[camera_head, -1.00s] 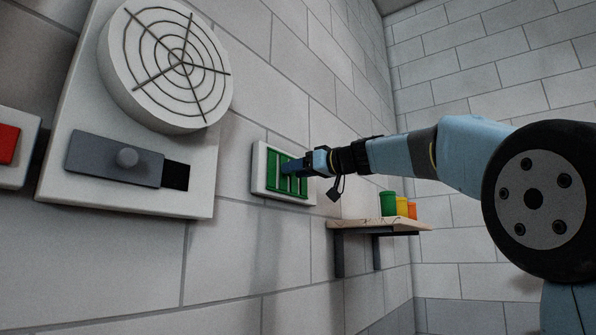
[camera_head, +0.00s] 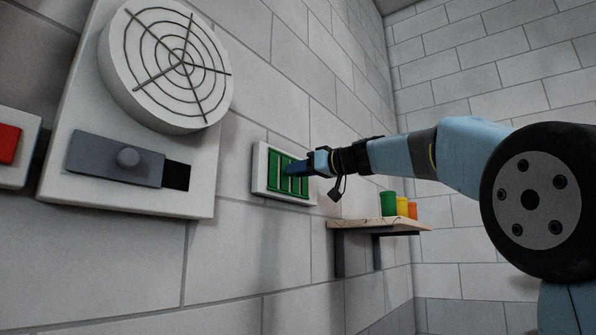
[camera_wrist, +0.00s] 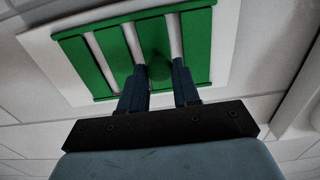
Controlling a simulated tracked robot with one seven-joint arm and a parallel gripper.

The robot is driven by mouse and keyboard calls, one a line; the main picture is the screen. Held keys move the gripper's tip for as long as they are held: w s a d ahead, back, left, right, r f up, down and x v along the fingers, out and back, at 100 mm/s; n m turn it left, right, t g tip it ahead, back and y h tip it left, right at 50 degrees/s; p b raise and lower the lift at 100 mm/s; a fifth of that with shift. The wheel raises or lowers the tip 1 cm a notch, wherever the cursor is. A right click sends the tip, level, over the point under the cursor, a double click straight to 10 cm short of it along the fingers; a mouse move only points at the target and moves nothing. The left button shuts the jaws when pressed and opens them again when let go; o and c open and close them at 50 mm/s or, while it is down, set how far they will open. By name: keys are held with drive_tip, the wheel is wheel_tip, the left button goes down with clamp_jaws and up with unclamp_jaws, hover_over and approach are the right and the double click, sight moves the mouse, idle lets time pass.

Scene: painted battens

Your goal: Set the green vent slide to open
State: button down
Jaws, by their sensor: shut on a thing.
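The green vent slide (camera_head: 274,172) sits in a pale frame (camera_head: 259,182) on the grey block wall. In the wrist view the slide (camera_wrist: 195,40) shows green slats with pale gaps between several of them. A round green knob (camera_wrist: 159,71) stands out from the slide between my two fingers. My gripper (camera_wrist: 159,80) is shut on this knob, one dark blue finger on each side. In the head view my gripper (camera_head: 291,168) reaches the vent from the right and hides the knob and part of the slats.
A white panel (camera_head: 85,215) on the left carries a round fan grille (camera_head: 150,60) and a grey slide with a knob (camera_head: 105,160). A red item (camera_head: 8,143) is at the left edge. A shelf (camera_head: 350,226) with green, yellow and orange pots (camera_head: 389,203) is below right of the vent.

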drive_tip(key=shift+w+d, duration=0.85)
drive_tip(key=shift+w, duration=0.1)
drive_tip(key=c, duration=0.8)
unclamp_jaws()
drive_tip(key=shift+w, duration=0.15)
drive_tip(key=shift+c, duration=0.2)
drive_tip(key=v, duration=1.3)
drive_tip(key=shift+s+d, duration=0.2)
drive_tip(key=shift+d, duration=0.1)
drive_tip(key=shift+f, duration=0.1)
